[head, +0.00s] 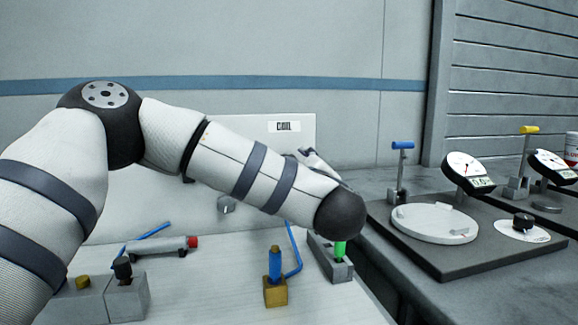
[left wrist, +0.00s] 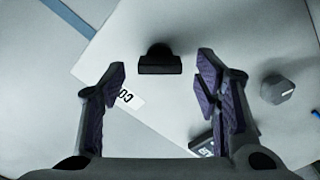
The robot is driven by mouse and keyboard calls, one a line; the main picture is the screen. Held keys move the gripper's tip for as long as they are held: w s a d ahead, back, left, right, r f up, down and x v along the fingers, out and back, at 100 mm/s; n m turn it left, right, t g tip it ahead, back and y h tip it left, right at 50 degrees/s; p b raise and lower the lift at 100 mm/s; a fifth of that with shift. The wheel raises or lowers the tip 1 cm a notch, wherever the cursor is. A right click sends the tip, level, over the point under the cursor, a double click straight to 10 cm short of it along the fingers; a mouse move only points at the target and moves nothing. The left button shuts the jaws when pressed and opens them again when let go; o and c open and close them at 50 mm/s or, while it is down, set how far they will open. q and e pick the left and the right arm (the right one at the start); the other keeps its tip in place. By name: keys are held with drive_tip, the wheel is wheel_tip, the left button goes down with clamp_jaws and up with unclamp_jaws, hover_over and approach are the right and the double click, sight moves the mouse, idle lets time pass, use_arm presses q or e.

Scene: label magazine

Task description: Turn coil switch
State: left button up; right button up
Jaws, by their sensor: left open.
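The white panel (head: 245,128) stands upright against the back wall, with a COIL label (head: 284,126) near its top right. In the left wrist view a black switch handle with a bar-shaped grip (left wrist: 160,64) stands out from the panel, close to the COIL label (left wrist: 124,97), which a finger partly covers. My left gripper (left wrist: 161,72) is open and empty, with the handle showing between its fingertips; I cannot tell the depth gap. In the head view my arm hides the handle and most of the gripper. My right gripper is not in view.
A grey knob (head: 225,204) sits lower on the panel. Below are a brass-based blue fitting (head: 275,278), a green-topped grey block (head: 338,266), a grey cylinder with a red end (head: 160,246) and grey blocks at left. A dark gauge plate (head: 440,262) is at right.

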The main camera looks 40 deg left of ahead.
use_arm(q)
drive_tip(key=shift+x, duration=1)
drive_tip(key=c, duration=1.2)
drive_tip(key=shift+o, duration=0.3)
drive_tip(key=shift+s+r+n+p, duration=0.1)
drive_tip(key=shift+r+n+p, duration=0.2)
drive_tip(key=shift+p, duration=0.2)
drive_tip(key=shift+f+n+p, duration=0.15)
drive_tip(key=shift+n+p, duration=0.7)
drive_tip(key=shift+n, duration=1.2)
drive_tip(key=shift+f+n+p, duration=0.1)
drive_tip(key=shift+n+p, duration=0.7)
drive_tip(key=shift+n, duration=1.25)
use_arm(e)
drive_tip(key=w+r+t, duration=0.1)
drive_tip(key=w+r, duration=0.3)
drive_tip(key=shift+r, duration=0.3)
